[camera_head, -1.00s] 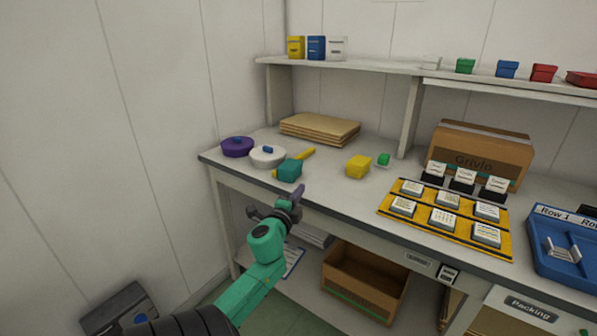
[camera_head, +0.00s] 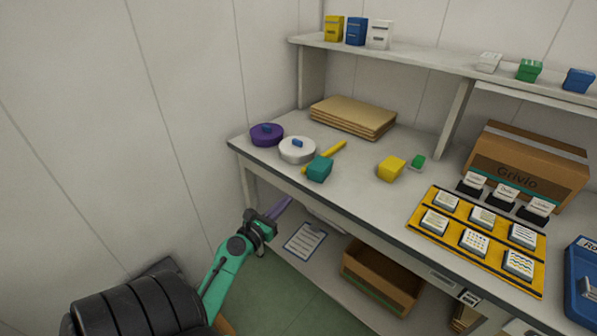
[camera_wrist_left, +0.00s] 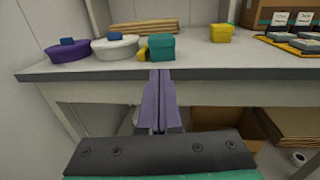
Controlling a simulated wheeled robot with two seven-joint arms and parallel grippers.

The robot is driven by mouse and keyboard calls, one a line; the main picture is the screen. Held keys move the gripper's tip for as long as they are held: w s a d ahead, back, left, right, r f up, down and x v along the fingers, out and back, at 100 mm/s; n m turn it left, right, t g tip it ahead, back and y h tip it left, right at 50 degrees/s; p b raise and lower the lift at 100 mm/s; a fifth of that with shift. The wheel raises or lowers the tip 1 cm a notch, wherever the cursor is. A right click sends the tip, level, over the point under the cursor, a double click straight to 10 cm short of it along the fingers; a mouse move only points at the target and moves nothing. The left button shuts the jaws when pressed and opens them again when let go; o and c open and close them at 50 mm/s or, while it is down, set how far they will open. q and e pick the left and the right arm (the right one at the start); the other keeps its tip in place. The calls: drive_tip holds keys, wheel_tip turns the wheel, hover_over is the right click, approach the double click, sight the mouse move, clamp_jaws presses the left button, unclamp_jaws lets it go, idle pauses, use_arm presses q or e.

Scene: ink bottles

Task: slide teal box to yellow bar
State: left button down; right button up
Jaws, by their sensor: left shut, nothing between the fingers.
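The teal box (camera_head: 319,168) sits near the front edge of the bench, at the near end of the yellow bar (camera_head: 334,150). It also shows in the left wrist view (camera_wrist_left: 161,47), where it covers most of the yellow bar (camera_wrist_left: 143,54). My left gripper (camera_head: 284,205) is in front of and below the bench edge, apart from the box. Its purple fingers (camera_wrist_left: 159,100) are shut and empty, pointing toward the bench just below the teal box in the wrist view. My right gripper is not in view.
A white lidded pot (camera_head: 297,151) and a purple one (camera_head: 266,135) stand left of the teal box. A yellow box (camera_head: 391,169) and a small green block (camera_head: 418,162) stand to the right. Cardboard sheets (camera_head: 353,116) lie behind. The bench front edge (camera_head: 330,207) lies between gripper and box.

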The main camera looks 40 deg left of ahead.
sight(313, 174)
use_arm(q)
drive_tip(key=w, duration=0.4)
drive_tip(key=w+a, duration=0.1)
drive_tip(key=w, duration=0.3)
drive_tip(key=w+a+p, duration=0.1)
drive_tip(key=w, duration=0.3)
drive_tip(key=shift+w, duration=0.25)
